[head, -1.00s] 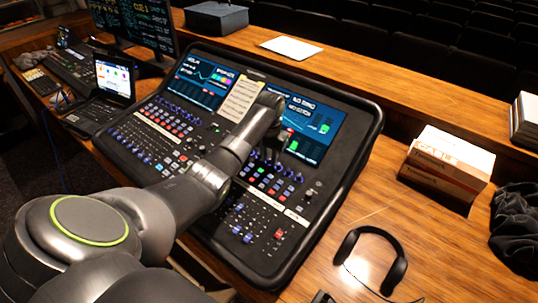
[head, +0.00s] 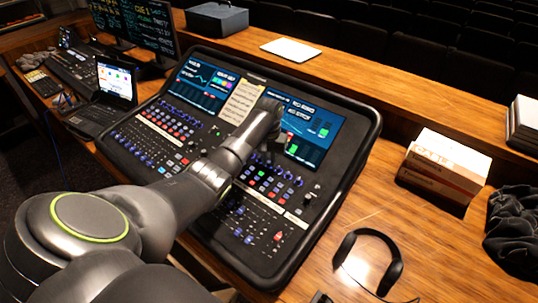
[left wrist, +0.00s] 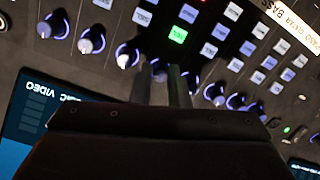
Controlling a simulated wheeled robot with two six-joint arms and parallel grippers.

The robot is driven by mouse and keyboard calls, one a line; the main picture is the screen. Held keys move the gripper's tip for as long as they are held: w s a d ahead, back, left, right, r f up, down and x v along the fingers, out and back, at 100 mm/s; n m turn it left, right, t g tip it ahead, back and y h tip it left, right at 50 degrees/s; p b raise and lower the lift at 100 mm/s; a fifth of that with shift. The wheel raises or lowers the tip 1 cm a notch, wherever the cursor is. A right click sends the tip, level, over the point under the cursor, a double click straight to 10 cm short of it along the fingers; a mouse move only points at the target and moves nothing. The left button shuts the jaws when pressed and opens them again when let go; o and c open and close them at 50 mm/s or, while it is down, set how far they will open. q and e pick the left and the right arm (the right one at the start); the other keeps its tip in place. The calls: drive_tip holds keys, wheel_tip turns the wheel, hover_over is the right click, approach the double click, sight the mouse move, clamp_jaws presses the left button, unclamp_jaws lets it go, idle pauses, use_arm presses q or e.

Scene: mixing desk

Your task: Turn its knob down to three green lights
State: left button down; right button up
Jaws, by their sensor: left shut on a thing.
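The mixing desk (head: 350,170) is a black console with two screens, rows of lit buttons, blue-ringed knobs and faders. My left gripper (head: 276,157) reaches down to the knob row below the right screen; my arm partly hides it. In the left wrist view its two fingers (left wrist: 160,84) are close together, shut on a knob (left wrist: 157,66) in that row. The knob is mostly hidden between the fingers. Neighbouring knobs (left wrist: 124,57) show free on both sides. The right screen (head: 309,135) shows green blocks, too small to count as lights. My right gripper is not in view.
A paper sheet (head: 241,102) lies between the screens. Headphones (head: 369,258) and a cardboard box (head: 444,166) are on the wood at right, with dark cloth (head: 512,222) beyond. A laptop (head: 112,95) stands at left.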

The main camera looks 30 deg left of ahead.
use_arm(q)
drive_tip(key=shift+r+n+p, duration=0.15)
drive_tip(key=shift+n+p, duration=1.2)
drive_tip(key=shift+n, duration=0.35)
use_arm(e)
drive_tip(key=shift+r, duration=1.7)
use_arm(q)
drive_tip(key=shift+w, duration=0.1)
drive_tip(key=c, duration=1.7)
unclamp_jaws()
